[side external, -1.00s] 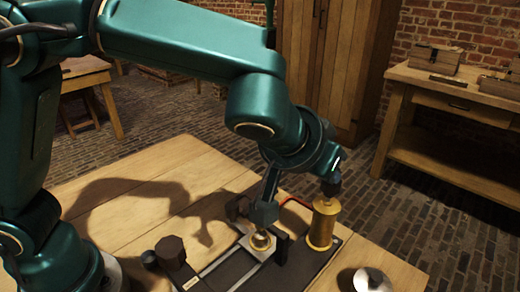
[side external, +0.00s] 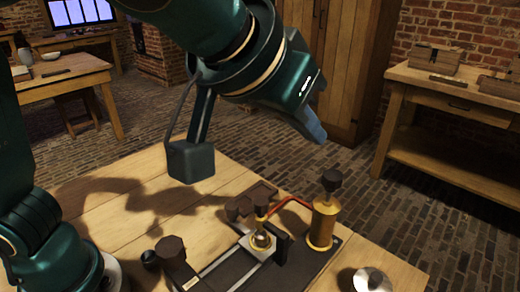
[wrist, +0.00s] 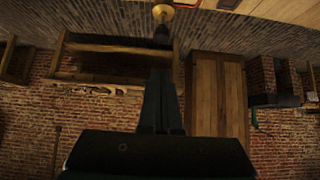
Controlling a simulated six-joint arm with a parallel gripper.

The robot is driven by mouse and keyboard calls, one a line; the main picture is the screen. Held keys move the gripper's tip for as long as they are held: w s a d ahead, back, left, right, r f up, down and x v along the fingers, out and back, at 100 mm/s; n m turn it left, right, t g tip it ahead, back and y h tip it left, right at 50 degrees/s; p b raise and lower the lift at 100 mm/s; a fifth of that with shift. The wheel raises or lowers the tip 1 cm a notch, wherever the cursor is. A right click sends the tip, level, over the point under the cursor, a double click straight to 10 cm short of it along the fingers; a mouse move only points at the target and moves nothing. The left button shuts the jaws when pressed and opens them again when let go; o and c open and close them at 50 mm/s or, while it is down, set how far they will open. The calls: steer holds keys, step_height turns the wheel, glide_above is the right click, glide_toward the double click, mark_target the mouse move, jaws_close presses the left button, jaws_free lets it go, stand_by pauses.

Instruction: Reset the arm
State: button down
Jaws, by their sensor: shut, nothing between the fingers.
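My gripper (side external: 312,132) is raised above the workbench in the side external view, tilted down and to the right. Its dark fingers (wrist: 160,75) are together in the wrist view, with nothing seen between them. Below it stands a brass cylinder with a dark knob (side external: 322,222), upright on the right of a dark base. To its left, a small brass-topped jar (side external: 261,240) sits on a pale plate, beside a dark upright block (side external: 282,248). A red curved piece (side external: 290,202) runs near the brass cylinder. My gripper touches none of these.
A shiny round metal piece (side external: 370,280) lies on the wooden bench (side external: 110,212) at front right. A side table (side external: 455,130) stands farther right. The air around my gripper is clear.

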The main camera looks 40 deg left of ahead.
steer(key=shift+w, duration=0.1)
stand_by(0.3)
steer(key=s+a+n+g+y, duration=0.1)
steer(key=s+a+n+y, duration=0.2)
steer(key=a, duration=1.2)
steer(key=s+a+f+m+g+h, duration=0.1)
steer(key=s+f+m+g+h, duration=0.1)
steer(key=s+f, duration=0.7)
steer(key=shift+s+a+f+m+h, duration=0.25)
steer(key=shift+f+m+h, duration=0.25)
steer(key=shift+f, duration=0.4)
